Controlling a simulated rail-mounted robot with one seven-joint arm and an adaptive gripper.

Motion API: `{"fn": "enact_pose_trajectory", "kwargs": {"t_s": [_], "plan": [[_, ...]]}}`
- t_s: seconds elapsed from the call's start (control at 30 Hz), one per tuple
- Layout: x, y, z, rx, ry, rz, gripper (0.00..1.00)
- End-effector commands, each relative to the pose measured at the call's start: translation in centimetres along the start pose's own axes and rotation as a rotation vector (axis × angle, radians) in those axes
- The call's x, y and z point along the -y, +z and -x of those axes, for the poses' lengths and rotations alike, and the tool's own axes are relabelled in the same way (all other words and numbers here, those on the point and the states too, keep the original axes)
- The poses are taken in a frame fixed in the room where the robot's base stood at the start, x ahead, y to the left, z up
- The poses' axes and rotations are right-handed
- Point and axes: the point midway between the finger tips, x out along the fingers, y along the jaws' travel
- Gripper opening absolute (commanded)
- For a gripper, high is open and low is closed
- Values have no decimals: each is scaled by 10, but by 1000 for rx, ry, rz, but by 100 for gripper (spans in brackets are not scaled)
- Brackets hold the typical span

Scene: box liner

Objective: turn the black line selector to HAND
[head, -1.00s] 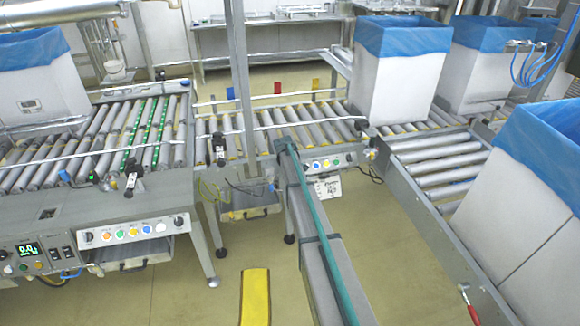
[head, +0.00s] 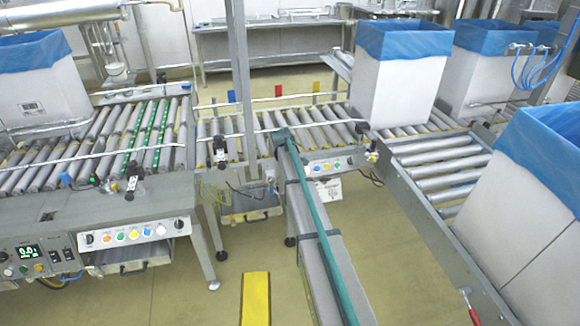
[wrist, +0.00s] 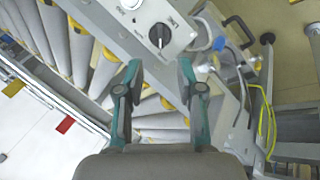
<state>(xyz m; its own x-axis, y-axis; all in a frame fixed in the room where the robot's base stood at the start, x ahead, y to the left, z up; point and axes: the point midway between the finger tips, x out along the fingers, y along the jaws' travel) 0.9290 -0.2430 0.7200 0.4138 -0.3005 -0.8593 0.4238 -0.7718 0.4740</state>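The black line selector (wrist: 159,36) is a round black knob with a pale pointer mark on a light grey panel (wrist: 178,14), at the top of the wrist view. Lettering beside it appears to read LINE; the position labels are too small to read. My gripper (wrist: 159,68) is open and empty, its two teal and dark fingers spread apart below the knob in the picture. The selector lies beyond the fingertips, roughly between their lines, and no contact shows. In the head view I cannot make out the selector or the fingers; my arm covers that area.
The roller conveyor (head: 320,133) runs beside the panel. A black drawer handle (wrist: 240,30) and a yellow cable (wrist: 268,130) lie to the right in the wrist view. Another control panel (head: 130,233) stands at left. A blue-lined box (head: 395,85) stands on the conveyor.

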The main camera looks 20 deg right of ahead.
Motion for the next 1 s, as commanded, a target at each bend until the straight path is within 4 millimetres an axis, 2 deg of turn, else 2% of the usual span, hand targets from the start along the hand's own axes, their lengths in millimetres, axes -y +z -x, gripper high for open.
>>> {"fn": "enact_pose_trajectory", "kwargs": {"t_s": [0.1,0.27,0.73,0.87,0.93,0.97,1.0], "plan": [[1,0,17,-1,0,0,38],[0,0,27,0,0,1,38],[0,0,28,0,0,-1,38],[1,1,28,4,-5,-54,38],[10,7,32,12,-25,-134,38],[20,15,37,17,-39,-181,38],[39,30,35,32,-64,-232,38]]}}
